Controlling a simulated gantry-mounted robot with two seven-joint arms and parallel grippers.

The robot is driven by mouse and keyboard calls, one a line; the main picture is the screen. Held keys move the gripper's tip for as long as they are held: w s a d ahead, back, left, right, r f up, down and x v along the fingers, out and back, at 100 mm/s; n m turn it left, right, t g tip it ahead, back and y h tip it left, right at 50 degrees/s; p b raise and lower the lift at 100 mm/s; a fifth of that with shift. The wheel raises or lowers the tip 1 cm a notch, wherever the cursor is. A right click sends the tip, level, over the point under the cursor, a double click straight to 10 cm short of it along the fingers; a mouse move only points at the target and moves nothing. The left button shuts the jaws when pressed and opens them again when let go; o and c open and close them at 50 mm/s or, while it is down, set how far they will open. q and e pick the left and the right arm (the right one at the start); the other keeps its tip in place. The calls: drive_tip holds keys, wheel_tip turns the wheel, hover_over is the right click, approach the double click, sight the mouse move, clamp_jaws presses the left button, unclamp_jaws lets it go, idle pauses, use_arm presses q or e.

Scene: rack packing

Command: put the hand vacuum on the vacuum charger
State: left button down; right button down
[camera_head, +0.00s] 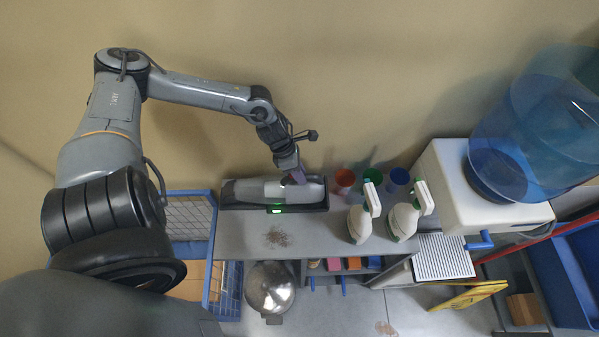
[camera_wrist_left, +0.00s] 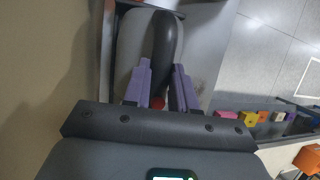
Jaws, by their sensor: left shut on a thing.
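The hand vacuum (camera_head: 255,190), grey with a black handle (camera_wrist_left: 165,42), lies lengthwise at the back left of the counter in the head view. It sits in or on the black vacuum charger (camera_head: 240,207), whose front shows a lit green light; whether it is fully seated I cannot tell. My left gripper (camera_head: 296,178) reaches down onto the vacuum's right part. In the left wrist view its purple fingers (camera_wrist_left: 162,85) are on both sides of the black handle, shut on it. My right gripper is not in view.
Right of the charger stand red (camera_head: 345,180), green (camera_head: 372,178) and blue (camera_head: 398,179) cups and two white spray bottles (camera_head: 359,222). A water dispenser (camera_head: 470,195) is farther right. Brown debris (camera_head: 276,237) lies on the counter (camera_head: 240,240), otherwise clear in front of the charger.

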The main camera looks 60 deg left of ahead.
use_arm(q)
drive_tip(key=shift+f, duration=0.2)
drive_tip(key=c, duration=0.8)
unclamp_jaws()
